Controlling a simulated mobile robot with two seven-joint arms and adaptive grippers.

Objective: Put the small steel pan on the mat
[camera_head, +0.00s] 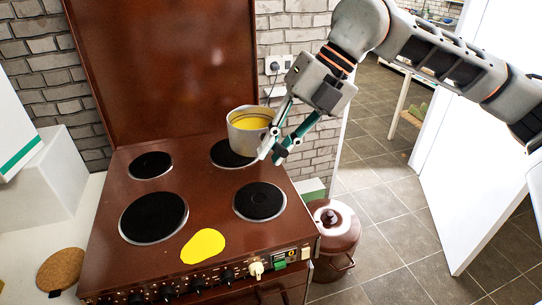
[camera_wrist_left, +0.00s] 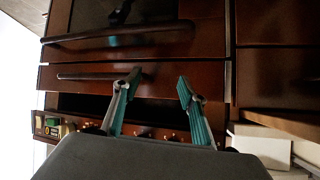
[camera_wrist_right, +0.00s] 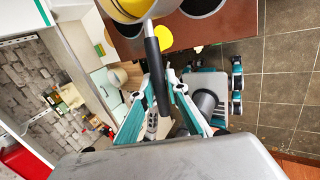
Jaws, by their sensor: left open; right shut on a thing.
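The small steel pan (camera_head: 243,140), yellow inside, is upright over the back right hotplate of the brown stove. I cannot tell if it touches the stove top. My right gripper (camera_head: 270,152) is shut on its handle. The right wrist view shows the dark handle (camera_wrist_right: 152,58) between the fingers, with the pan body at the top edge. A round cork mat (camera_head: 61,270) lies on the white counter left of the stove. My left gripper (camera_wrist_left: 158,78) is open and empty in front of the brown cabinet front; it is outside the head view.
Several black hotplates (camera_head: 154,217) cover the stove top (camera_head: 205,195). A flat yellow patch (camera_head: 203,246) lies near its front edge, above the knobs. A raised brown lid panel (camera_head: 160,65) stands behind. A brown lidded pot (camera_head: 333,222) stands right of the stove. A white block (camera_head: 48,180) stands left.

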